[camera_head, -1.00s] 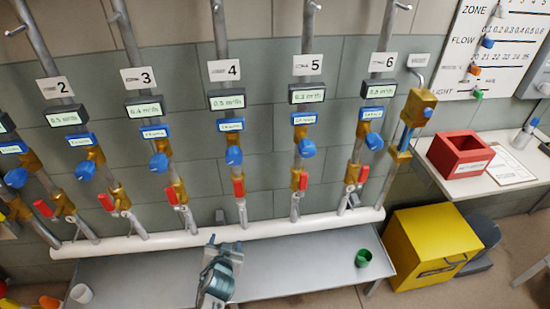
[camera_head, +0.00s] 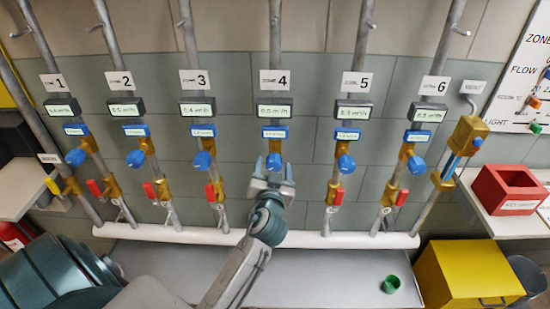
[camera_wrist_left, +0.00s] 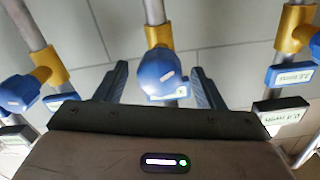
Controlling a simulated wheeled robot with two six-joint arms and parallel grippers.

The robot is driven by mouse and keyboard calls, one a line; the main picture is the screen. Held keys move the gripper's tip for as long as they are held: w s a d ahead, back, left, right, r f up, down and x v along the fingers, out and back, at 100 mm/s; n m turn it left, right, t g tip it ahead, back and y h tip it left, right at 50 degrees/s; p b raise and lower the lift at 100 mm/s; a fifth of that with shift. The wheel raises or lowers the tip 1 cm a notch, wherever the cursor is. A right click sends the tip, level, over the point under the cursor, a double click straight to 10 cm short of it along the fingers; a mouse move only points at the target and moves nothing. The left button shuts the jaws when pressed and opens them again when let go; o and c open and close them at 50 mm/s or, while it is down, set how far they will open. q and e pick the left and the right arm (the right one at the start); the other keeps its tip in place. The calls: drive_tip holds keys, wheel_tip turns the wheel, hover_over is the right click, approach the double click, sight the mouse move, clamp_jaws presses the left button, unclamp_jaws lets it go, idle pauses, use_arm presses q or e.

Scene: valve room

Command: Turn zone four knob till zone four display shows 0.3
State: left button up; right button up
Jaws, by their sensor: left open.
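The zone four knob (camera_head: 274,161) is blue and sits on the pipe below the label "4" (camera_head: 275,82). The zone four display (camera_head: 275,111) above it seems to read 0.5, in small digits. My left gripper (camera_head: 273,169) is just below and in front of the knob, jaws open. In the left wrist view the knob (camera_wrist_left: 160,74) lies between the two open fingers (camera_wrist_left: 158,82), with a gap on each side. I cannot tell how deep it sits between them. The right gripper is not in view.
Neighbouring blue knobs for zone three (camera_head: 202,160) and zone five (camera_head: 346,163) stand on either side. Red-handled valves (camera_head: 211,192) are lower down. A white pipe (camera_head: 380,241) runs above a grey bench (camera_head: 330,285) holding a green cup (camera_head: 390,284).

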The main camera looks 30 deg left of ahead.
use_arm(q)
drive_tip(key=shift+x, duration=1.1)
drive_tip(key=shift+w+a, duration=0.2)
drive_tip(key=shift+w, duration=0.1)
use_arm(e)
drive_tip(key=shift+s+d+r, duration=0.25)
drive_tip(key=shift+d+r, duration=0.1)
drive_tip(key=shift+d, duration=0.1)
use_arm(q)
drive_tip(key=shift+c, duration=0.4)
